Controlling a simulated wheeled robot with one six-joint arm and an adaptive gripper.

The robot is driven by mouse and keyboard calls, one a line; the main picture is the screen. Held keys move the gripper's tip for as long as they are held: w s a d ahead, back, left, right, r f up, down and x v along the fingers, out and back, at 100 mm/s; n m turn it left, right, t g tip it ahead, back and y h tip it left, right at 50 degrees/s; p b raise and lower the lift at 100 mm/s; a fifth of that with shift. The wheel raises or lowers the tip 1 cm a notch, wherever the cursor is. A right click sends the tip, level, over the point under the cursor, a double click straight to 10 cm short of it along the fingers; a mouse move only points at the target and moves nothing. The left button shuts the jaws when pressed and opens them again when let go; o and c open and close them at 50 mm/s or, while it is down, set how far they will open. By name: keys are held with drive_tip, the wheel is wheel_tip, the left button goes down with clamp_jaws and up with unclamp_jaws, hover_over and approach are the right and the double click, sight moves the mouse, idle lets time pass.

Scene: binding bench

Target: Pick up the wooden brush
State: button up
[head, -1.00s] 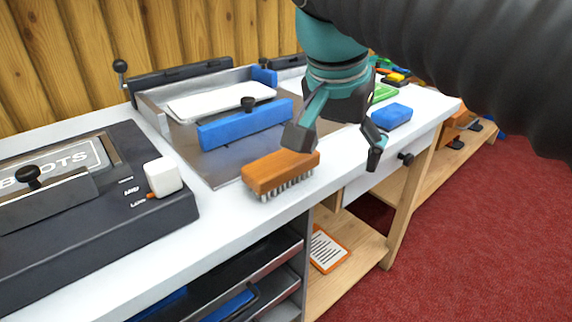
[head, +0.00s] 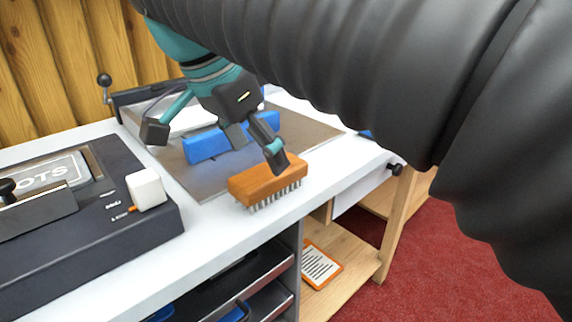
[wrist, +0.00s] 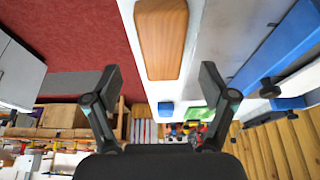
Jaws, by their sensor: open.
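The wooden brush (head: 263,183) has an orange-brown wooden block and pale bristles pointing down. It lies on the white bench top near its front edge in the head view. In the wrist view the brush (wrist: 161,38) shows at the top, ahead of and between the open fingers. My gripper (head: 215,148) is open and empty. In the head view one fingertip appears just behind the brush's top and the other is farther left. The wrist view shows my gripper (wrist: 158,78) with its fingers apart and the brush beyond them; I cannot tell whether anything touches.
A metal tray with a blue bar (head: 205,146) stands behind the brush. A dark machine with a white block (head: 146,189) is at the left. The bench's front edge (head: 290,222) is close to the brush, with open shelves below.

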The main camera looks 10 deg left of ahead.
sight(269, 169)
drive_tip(key=shift+b+x, duration=0.5)
drive_tip(key=shift+x, duration=2.65)
drive_tip(key=shift+w+a, duration=0.1)
drive_tip(key=shift+w, duration=0.05)
drive_tip(key=shift+f, duration=0.25)
drive_tip(key=c, duration=1.4)
drive_tip(key=shift+c, duration=0.2)
drive_tip(key=shift+r, duration=0.15)
wheel_tip(269, 169, up, 4)
drive_tip(key=shift+r+p, duration=0.15)
drive_tip(key=shift+p, duration=0.35)
drive_tip(key=d+r, duration=0.7)
drive_tip(key=d, duration=0.4)
drive_tip(key=shift+d, duration=0.35)
